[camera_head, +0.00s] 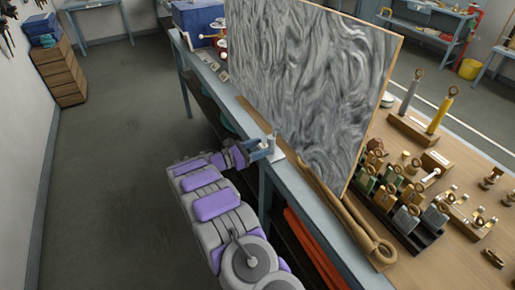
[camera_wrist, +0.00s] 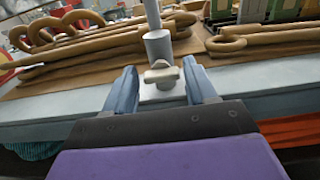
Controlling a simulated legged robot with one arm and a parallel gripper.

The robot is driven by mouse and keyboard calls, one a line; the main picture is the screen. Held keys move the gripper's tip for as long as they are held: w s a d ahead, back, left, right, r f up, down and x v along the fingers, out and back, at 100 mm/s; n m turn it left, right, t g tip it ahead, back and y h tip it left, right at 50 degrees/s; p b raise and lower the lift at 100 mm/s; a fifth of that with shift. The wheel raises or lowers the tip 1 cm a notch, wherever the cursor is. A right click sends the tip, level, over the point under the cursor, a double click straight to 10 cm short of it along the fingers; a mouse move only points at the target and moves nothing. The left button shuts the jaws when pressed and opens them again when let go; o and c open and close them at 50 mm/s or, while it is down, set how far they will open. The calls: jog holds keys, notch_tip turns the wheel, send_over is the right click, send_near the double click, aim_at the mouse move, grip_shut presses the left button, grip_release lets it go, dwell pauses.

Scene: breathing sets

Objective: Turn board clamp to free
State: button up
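The board clamp (camera_head: 277,153) is a small pale fitting at the near edge of the bench, by the foot of a large grey swirl-patterned board (camera_head: 315,75). The handle lies roughly crosswise. My gripper (camera_head: 262,150) reaches the clamp from the left. In the wrist view its two blue-grey fingers (camera_wrist: 160,80) are open, one on each side of the handle, with visible gaps. I cannot tell their exact depth relative to it.
Long tan tools with ring ends (camera_head: 362,225) lie on the bench along the board's foot. A dark rack of ringed pieces (camera_head: 407,215) stands to the right. Orange items (camera_head: 305,245) sit under the bench. The floor (camera_head: 120,120) at left is clear.

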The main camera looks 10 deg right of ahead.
jog(key=c, duration=0.8)
jog(key=shift+r+p, duration=0.2)
jog(key=shift+p, duration=0.4)
jog(key=shift+w+a+f+n+p, duration=0.15)
jog(key=shift+n+p, duration=1.75)
jog(key=shift+n, duration=2.5)
jog(key=shift+w+f+n+p, duration=0.1)
jog(key=shift+n+p, duration=1.8)
jog(key=shift+n, duration=2.5)
